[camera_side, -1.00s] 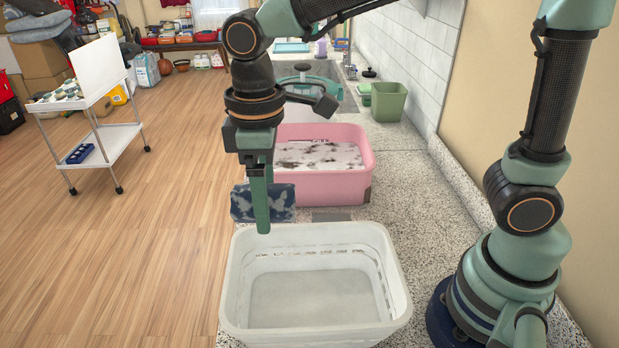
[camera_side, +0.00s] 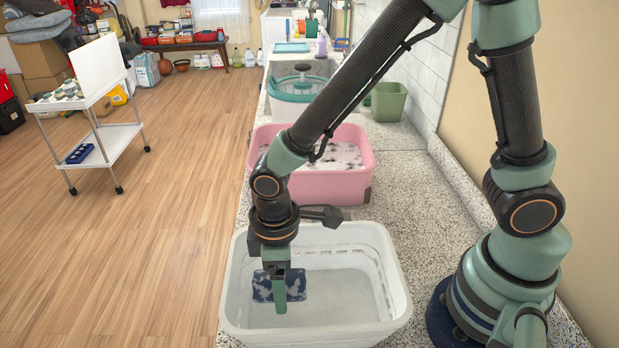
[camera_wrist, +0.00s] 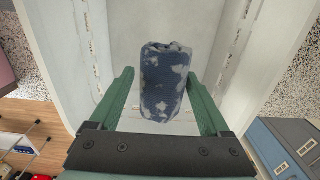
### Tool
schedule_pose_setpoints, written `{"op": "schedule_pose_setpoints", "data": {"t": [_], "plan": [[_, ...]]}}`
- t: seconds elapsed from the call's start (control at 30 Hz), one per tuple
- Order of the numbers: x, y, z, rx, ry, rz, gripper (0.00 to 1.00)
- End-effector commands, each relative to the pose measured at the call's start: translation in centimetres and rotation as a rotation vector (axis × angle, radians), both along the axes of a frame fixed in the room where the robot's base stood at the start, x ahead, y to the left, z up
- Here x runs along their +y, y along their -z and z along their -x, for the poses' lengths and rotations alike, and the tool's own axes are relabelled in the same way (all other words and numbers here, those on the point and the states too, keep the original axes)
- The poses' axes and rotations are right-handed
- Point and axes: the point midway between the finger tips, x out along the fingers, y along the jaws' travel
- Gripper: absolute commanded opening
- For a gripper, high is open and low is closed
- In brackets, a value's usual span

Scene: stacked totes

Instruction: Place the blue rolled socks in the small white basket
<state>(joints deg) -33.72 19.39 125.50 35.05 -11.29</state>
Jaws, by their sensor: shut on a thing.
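The blue rolled socks (camera_side: 296,286), dark blue with pale grey patches, are inside the white basket (camera_side: 393,318), toward its left side. In the wrist view the socks (camera_wrist: 163,85) lie between the two green fingers. My gripper (camera_side: 280,300) reaches down into the basket and is shut on the socks. It also shows in the wrist view (camera_wrist: 163,100). The basket's pale floor and walls (camera_wrist: 65,50) surround the socks there. I cannot tell whether the socks touch the basket floor. One finger hides part of the socks in the side view.
A pink tub (camera_side: 335,187) with whitish, dark-flecked contents stands just behind the basket on the speckled counter (camera_side: 412,205). A green bin (camera_side: 388,102) and a teal-lidded pot (camera_side: 300,92) are farther back. A tiled wall bounds the right, and open floor lies left.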

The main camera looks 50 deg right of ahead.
Motion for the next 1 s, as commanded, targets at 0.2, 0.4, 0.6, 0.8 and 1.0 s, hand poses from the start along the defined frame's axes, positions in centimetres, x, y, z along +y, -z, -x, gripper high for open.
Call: {"op": "schedule_pose_setpoints", "data": {"t": [0.2,0.4,0.6,0.8,1.0], "plan": [[0.0,1.9,0.1,0.003,0.0,0.001,0.25],[0.0,4.0,0.0,0.001,0.0,0.001,0.25],[0.0,4.2,0.0,-0.001,0.0,-0.001,0.25],[0.0,4.4,0.0,-0.001,0.0,-0.001,0.25],[0.0,4.5,0.0,-0.001,0.0,-0.001,1.0]]}}
